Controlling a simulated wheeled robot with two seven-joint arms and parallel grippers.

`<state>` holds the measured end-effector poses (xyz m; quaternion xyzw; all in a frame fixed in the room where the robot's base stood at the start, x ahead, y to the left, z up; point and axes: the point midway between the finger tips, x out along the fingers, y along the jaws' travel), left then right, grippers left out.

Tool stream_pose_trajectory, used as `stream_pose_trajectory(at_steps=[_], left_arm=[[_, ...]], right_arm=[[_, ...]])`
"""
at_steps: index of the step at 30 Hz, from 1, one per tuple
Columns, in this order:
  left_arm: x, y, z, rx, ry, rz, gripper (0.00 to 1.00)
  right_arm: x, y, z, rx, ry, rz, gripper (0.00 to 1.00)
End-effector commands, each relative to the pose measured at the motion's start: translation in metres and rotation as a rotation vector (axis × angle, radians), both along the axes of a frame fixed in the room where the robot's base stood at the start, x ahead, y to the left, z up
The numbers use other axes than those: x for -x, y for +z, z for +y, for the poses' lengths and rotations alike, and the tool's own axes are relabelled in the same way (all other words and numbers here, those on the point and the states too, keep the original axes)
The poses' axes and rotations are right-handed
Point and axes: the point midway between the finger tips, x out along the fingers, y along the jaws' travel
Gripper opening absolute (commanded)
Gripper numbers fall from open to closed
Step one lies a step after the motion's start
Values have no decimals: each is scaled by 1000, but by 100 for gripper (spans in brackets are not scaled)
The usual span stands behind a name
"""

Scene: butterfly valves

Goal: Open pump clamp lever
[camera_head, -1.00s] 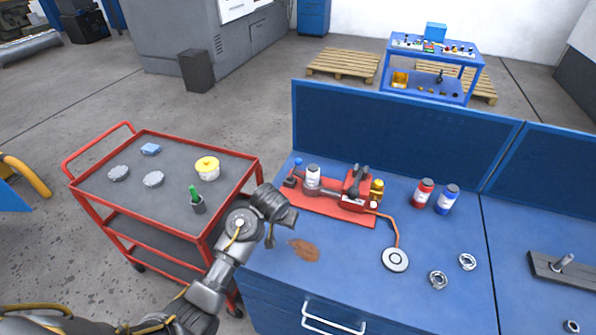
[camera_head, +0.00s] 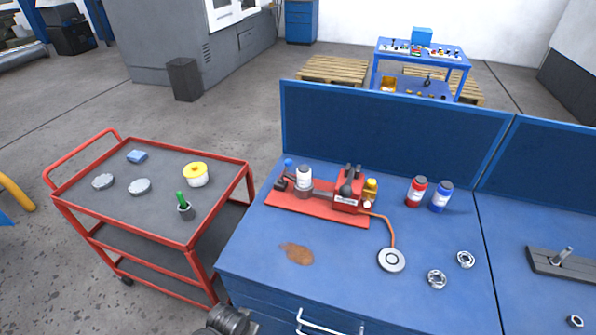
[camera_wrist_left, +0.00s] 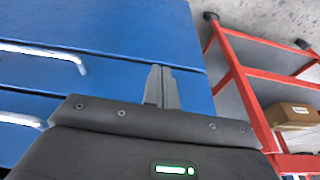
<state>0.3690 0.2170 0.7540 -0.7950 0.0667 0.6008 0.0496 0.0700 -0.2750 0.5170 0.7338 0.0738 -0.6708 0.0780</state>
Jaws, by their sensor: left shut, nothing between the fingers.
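A red pump body (camera_head: 347,190) sits on a red base plate (camera_head: 310,210) near the back edge of the blue workbench. Dark handle-like parts (camera_head: 349,177) stand on top of it. A grey clamp around a white cylinder (camera_head: 304,176) is at the plate's left, and a blue knob (camera_head: 288,163) is beside it. I cannot tell for sure which part is the clamp lever. My left gripper, in the left wrist view (camera_wrist_left: 162,86), is shut and empty in front of the blue drawers. In the head view only part of my left arm shows at the bottom edge. My right gripper is out of view.
An orange hose runs from the pump to a round disc (camera_head: 391,260). A red cart (camera_head: 160,192) stands left of the bench.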

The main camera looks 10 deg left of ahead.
Motion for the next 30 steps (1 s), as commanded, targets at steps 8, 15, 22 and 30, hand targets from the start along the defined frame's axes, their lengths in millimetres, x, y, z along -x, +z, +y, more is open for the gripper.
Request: stream_pose_trajectory(at_steps=[8,15,22,30], left_arm=[[100,-189,17,-7,-10,97,0],[236,-306,45,-36,-32,162,0],[295,-331,56,-52,-46,181,0],[300,-331,57,-52,-47,182,0]], right_arm=[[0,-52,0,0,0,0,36],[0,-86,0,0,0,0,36],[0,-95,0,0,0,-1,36],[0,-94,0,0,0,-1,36]])
